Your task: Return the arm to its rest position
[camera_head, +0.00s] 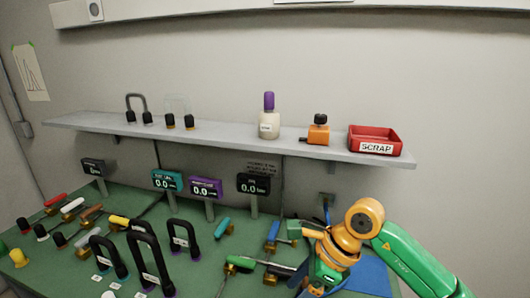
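My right arm comes in from the lower right, with a green link and orange joints. Its wrist bends down over the right part of the green bench (207,247). My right gripper (320,281) is low at the bottom of the view, among the tools near a blue mat (371,277). Its fingers are too small and covered to tell whether they are open or shut, or whether they touch anything. My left arm and gripper are not in view.
A grey shelf (220,138) holds a red SCRAP bin (375,140), an orange device (318,131), a white bottle (269,124) and black-ended loops. Several small displays (206,188) stand along the bench's back. Tools and black U-shaped pieces (147,262) crowd the bench.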

